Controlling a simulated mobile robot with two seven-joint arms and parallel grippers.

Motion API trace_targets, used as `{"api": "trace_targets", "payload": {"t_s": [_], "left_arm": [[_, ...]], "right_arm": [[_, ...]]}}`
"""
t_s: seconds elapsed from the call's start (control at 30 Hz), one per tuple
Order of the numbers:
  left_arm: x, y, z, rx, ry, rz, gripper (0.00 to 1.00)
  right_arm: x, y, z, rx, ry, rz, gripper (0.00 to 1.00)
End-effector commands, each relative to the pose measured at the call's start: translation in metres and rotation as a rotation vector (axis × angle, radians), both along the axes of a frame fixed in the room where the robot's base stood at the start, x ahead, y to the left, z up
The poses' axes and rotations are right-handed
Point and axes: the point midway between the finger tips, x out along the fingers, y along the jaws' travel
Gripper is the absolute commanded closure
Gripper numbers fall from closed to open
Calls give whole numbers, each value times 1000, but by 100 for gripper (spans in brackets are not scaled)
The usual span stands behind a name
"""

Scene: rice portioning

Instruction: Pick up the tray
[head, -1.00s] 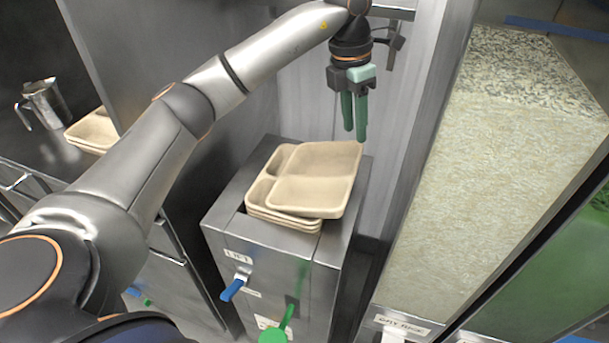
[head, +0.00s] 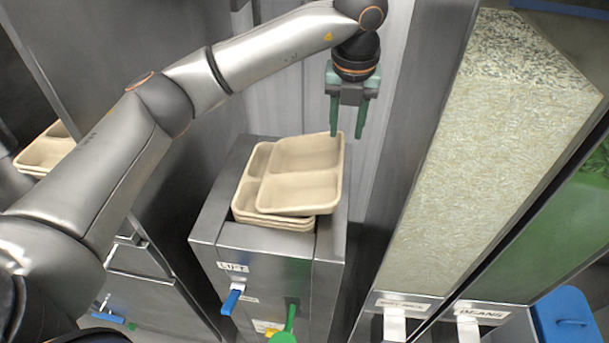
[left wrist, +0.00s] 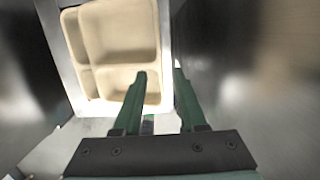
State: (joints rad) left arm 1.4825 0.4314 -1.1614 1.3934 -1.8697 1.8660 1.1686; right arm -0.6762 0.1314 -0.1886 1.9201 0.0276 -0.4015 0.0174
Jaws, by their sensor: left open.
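Several beige compartment trays (head: 300,190) lie stacked on top of a metal stand in the head view. The top tray is turned and sits slightly askew on those below. My left gripper (head: 347,133) is open and empty, fingers pointing down, by the far right edge of the top tray. In the left wrist view, the tray (left wrist: 118,45) lies beyond the two green fingertips (left wrist: 159,75), and no tray is clasped. Whether a fingertip touches the tray cannot be told. My right gripper is not in view.
The metal stand (head: 205,228) has a blue lever (head: 231,301) and a green handle (head: 284,336) on its front. A tall rice-filled dispenser (head: 480,150) stands at right, with a blue box (head: 565,318) lower right. Another tray stack (head: 45,152) lies far left.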

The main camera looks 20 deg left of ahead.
Motion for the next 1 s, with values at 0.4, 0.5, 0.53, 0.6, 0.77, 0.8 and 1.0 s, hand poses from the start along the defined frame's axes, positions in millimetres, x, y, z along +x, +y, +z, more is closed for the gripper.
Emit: {"api": "trace_targets", "payload": {"t_s": [0.4,0.5,0.53,0.6,0.77,0.8,1.0], "left_arm": [[4,2,-46,1,2,-2,59],[5,2,-61,1,2,-2,59],[5,2,-66,0,3,-2,59],[7,3,-75,1,1,-1,59],[9,3,-84,-1,0,-2,59],[9,3,-84,0,-1,-2,59],[9,3,-83,0,-1,-2,66]], "right_arm": [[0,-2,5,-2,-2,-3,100],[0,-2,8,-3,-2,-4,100],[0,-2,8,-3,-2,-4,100],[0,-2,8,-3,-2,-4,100],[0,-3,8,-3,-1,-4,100],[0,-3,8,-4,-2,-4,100],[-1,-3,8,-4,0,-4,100]]}}
